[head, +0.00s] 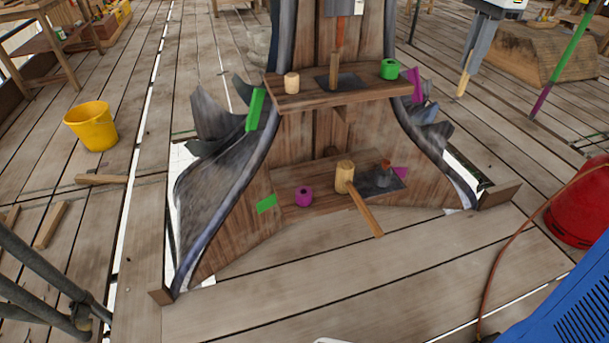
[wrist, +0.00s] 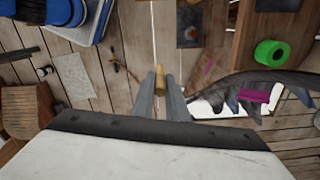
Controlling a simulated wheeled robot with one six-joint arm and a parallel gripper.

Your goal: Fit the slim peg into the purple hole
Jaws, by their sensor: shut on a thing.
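My gripper (head: 466,70) is at the upper right of the head view, right of the spire and apart from it. It is shut on the slim peg (head: 461,87), a pale wooden piece pointing down from the fingertips. In the wrist view, the peg (wrist: 159,80) shows between the two grey fingers (wrist: 160,95). A purple ring with a dark hole (head: 304,196) sits on the left part of the lower shelf (head: 330,206). The ring is well left of and below my gripper. Its hole faces up and looks empty.
The upper shelf (head: 300,98) holds a pale ring (head: 291,83), an upright wooden piece (head: 333,72) and a green ring (head: 390,68). A mallet (head: 346,178) leans out from the lower shelf. Dark curled leaves flank the spire. A red bucket (head: 580,212) stands right.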

